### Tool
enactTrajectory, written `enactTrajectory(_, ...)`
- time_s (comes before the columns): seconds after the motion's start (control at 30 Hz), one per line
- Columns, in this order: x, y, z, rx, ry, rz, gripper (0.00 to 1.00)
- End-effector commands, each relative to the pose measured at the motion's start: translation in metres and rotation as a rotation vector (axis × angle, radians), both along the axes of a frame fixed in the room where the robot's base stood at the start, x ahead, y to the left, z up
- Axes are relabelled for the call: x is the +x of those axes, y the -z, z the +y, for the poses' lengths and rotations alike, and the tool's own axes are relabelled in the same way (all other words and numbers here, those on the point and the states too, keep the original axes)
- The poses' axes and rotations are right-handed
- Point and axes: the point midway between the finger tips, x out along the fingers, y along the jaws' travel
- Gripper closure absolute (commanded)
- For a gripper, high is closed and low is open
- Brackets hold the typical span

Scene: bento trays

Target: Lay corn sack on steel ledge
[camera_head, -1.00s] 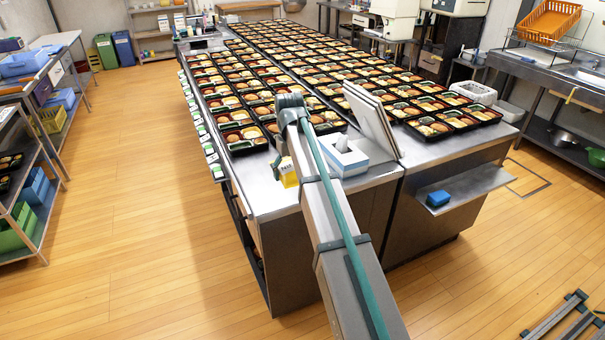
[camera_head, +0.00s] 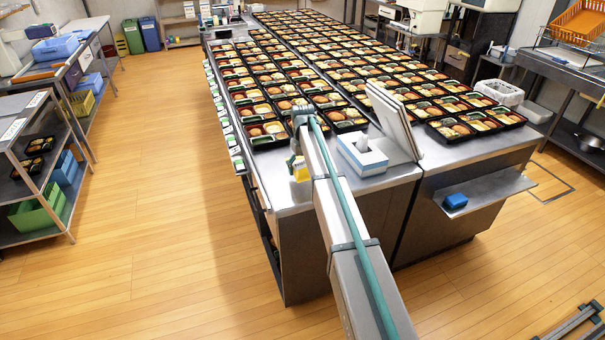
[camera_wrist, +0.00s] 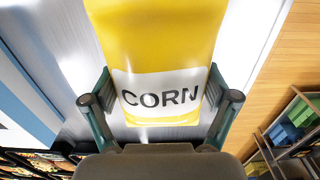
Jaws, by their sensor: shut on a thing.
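The corn sack (camera_wrist: 165,35) is yellow with a white band marked CORN. It fills the upper middle of the wrist view, between the two fingers of my gripper (camera_wrist: 160,104), which is shut on it. In the head view the sack (camera_head: 301,172) is a small yellow block below the end of my arm, at the near left part of the steel counter. I cannot tell whether it touches the counter. The steel ledge (camera_head: 508,191) juts from the counter's near right end, below the top. A blue sponge-like block (camera_head: 455,201) lies on its left part.
A tissue box (camera_head: 362,156) and a tilted pale panel (camera_head: 393,120) stand on the counter between the sack and the ledge. Rows of bento trays (camera_head: 268,133) cover the counter behind. The ledge's middle and right are clear. Open wooden floor lies in front.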

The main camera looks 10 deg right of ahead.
Motion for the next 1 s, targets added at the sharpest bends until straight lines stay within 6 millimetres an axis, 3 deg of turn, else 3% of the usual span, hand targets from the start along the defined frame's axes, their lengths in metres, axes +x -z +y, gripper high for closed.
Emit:
enactTrajectory(0.33,0.005,0.034,0.0,0.0,0.0,0.001,0.66)
enactTrajectory(0.73,0.005,0.04,0.0,0.0,0.0,0.0,0.66)
enactTrajectory(0.77,0.005,0.04,0.0,0.0,0.0,0.0,0.11)
enactTrajectory(0.83,0.005,0.04,0.0,0.0,0.0,0.0,0.0)
enactTrajectory(1.0,0.005,0.04,0.0,0.0,0.0,0.0,0.0)
